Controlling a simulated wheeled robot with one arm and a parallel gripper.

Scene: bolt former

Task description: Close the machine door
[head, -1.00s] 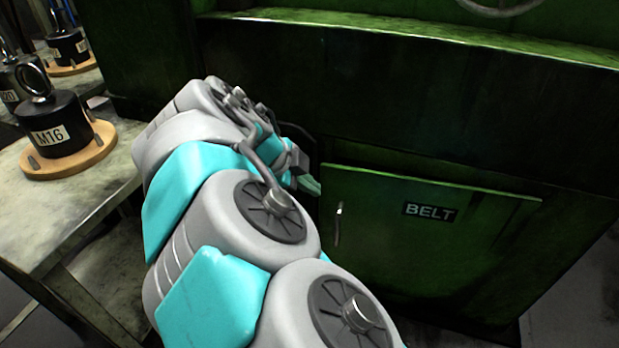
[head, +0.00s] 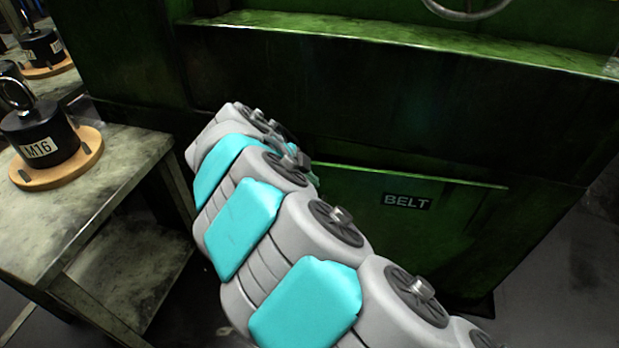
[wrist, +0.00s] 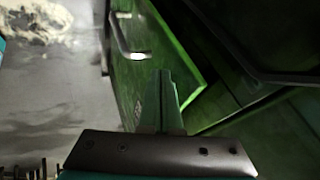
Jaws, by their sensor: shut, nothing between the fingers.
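The machine door is a green panel (head: 440,240) with a black BELT label (head: 407,201), low on the green machine front. In the head view my arm covers its left side, and the handle is hidden. In the wrist view the door (wrist: 180,65) stands at an angle to the dark machine front, so it looks ajar. Its metal handle (wrist: 128,48) is on the outer face. My gripper (wrist: 163,74) is shut and empty, with its fingertips in front of the door's face. I cannot tell whether they touch it. In the head view my gripper is hidden behind the arm.
A worn metal table (head: 110,185) stands at the left, with a black M16 weight (head: 40,140) on a round wooden base. A green machine ledge (head: 400,38) runs above the door. Grey floor (head: 560,290) is clear at the right.

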